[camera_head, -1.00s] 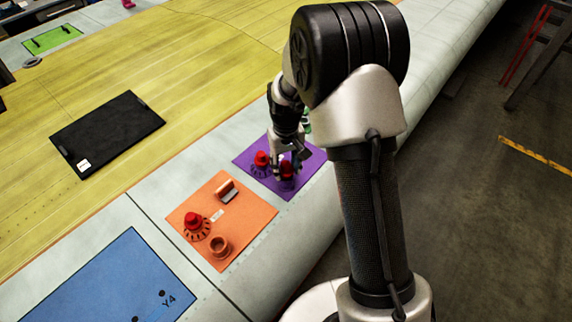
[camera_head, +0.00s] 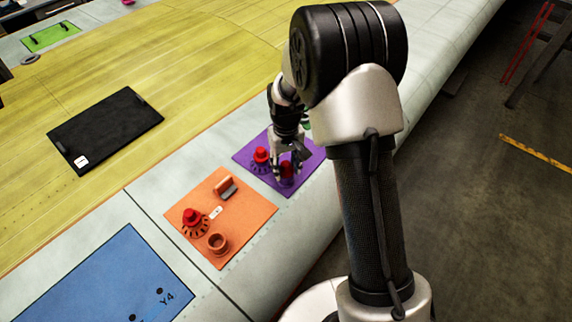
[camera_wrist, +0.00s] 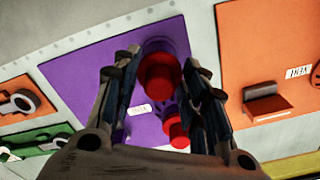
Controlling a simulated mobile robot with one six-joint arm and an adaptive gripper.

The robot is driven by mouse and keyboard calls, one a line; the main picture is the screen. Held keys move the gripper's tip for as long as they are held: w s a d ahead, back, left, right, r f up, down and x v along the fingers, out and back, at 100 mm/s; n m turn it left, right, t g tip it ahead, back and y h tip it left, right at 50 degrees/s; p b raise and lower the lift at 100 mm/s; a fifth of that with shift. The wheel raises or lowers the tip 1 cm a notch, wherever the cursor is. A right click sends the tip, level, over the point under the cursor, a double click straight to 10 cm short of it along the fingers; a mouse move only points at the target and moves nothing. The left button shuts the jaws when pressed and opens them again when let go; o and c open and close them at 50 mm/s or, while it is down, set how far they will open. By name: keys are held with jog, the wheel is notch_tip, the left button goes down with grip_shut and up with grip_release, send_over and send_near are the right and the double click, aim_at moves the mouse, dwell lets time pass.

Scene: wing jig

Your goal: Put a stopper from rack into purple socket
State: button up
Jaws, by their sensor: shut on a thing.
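My gripper (camera_wrist: 162,88) is shut on a red stopper (camera_wrist: 160,72), which sits between its two fingers in the wrist view. In the head view, my gripper (camera_head: 289,167) and the red stopper (camera_head: 286,169) are at the right part of the purple panel (camera_head: 240,157). The purple socket is mostly hidden behind the stopper and fingers. The stopper is at the socket's place, but I cannot tell how deep it sits. The stopper rack is not clearly in view.
A red knob (camera_head: 261,154) on the purple panel stands close beside my fingers. An orange panel (camera_head: 250,215) next to it carries a red knob (camera_head: 191,217), an orange socket (camera_head: 217,243) and a handle (camera_head: 226,188). A black tablet-like slab (camera_head: 105,130) lies on the yellow surface.

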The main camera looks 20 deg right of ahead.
jog(key=o, duration=1.1)
jog(key=shift+r, duration=0.15)
notch_tip(320, 180, up, 12)
jog(key=shift+f, duration=0.1)
